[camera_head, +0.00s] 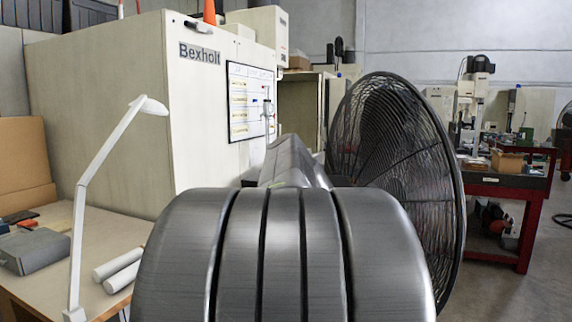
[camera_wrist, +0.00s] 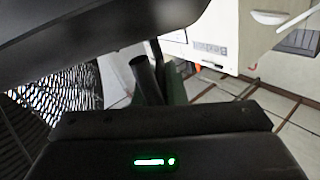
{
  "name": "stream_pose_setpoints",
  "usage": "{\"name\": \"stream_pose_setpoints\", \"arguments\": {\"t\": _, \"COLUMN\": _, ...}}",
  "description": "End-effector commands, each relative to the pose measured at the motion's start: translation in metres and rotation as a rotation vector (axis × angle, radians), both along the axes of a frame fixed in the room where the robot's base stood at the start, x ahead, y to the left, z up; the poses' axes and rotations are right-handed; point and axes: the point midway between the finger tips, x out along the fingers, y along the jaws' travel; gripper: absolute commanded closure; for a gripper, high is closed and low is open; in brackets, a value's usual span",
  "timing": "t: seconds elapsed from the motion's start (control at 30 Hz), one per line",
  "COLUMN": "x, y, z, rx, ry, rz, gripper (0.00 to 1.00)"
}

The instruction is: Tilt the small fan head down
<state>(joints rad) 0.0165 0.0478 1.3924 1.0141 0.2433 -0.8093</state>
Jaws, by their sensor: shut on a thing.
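A black fan head (camera_head: 395,150) with a round wire cage stands right of centre in the head view. Its cage faces right and looks near upright, and my arm covers its lower left part. In the wrist view the wire cage (camera_wrist: 55,110) fills the left side, close to my gripper (camera_wrist: 160,85). My gripper is shut on a part of the fan head, but dark parts hide the exact grip point. My arm hides the gripper in the head view.
A beige Bexholt cabinet (camera_head: 110,110) stands behind at left. A wooden bench (camera_head: 110,240) with a white lamp (camera_head: 85,190) and white rolls (camera_head: 118,268) is at left. A red-framed bench (camera_head: 505,185) stands at right, with open floor before it.

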Motion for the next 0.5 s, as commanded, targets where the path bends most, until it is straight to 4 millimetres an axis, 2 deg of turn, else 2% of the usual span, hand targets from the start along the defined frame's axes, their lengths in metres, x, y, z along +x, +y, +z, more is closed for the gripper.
{"name": "stream_pose_setpoints", "arguments": {"t": 0.17, "x": 0.002, "y": -0.009, "z": 0.003, "rx": 0.032, "ry": 0.004, "rz": -0.002, "gripper": 1.0}}
{"name": "stream_pose_setpoints", "arguments": {"t": 0.5, "x": 0.012, "y": -0.063, "z": 0.025, "rx": 0.254, "ry": 0.043, "rz": -0.006, "gripper": 1.0}}
